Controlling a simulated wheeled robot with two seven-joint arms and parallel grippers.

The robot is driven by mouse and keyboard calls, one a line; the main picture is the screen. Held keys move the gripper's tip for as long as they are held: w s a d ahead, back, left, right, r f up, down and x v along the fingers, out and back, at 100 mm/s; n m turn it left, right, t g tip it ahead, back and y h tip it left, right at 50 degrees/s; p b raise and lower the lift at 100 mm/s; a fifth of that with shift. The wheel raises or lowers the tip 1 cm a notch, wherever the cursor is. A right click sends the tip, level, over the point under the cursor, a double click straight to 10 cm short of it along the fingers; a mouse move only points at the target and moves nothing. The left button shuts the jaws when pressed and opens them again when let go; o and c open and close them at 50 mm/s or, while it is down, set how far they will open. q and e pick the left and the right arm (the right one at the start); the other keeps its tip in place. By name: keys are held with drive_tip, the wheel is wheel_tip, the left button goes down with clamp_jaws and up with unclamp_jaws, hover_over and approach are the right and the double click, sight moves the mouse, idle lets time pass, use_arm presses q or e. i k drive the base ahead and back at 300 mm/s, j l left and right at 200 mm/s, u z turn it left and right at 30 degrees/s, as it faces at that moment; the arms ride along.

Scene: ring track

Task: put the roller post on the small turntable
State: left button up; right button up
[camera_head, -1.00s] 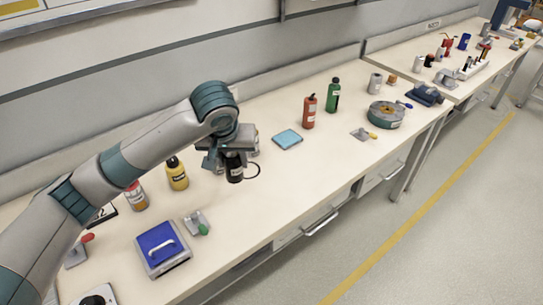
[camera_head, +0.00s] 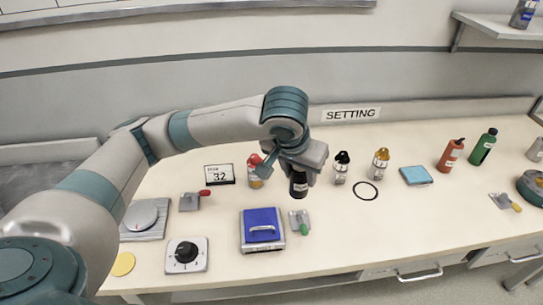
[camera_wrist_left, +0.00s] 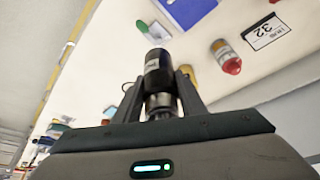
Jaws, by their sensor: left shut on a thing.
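A dark cylinder with a white label, seemingly the roller post (camera_head: 299,186), is in my left gripper (camera_head: 301,172). In the left wrist view the post (camera_wrist_left: 158,72) has a black body and a steel neck, and my left gripper (camera_wrist_left: 160,98) is shut around the neck. It hangs near the bench, beside the red-capped bottle; I cannot tell whether it touches the bench. A round grey plate on a square base (camera_head: 144,217) at the left may be the small turntable. The right gripper is not in view.
A blue box with a handle (camera_head: 262,230), a green-tipped lever (camera_head: 300,222) and a dial box (camera_head: 186,254) stand in front. A red-handled lever (camera_head: 193,200) and "32" sign (camera_head: 219,175) stand left.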

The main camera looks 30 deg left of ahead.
sight(140, 214)
drive_tip(key=i+l, duration=0.15)
drive_tip(key=i, duration=0.3)
drive_tip(key=u, duration=2.4)
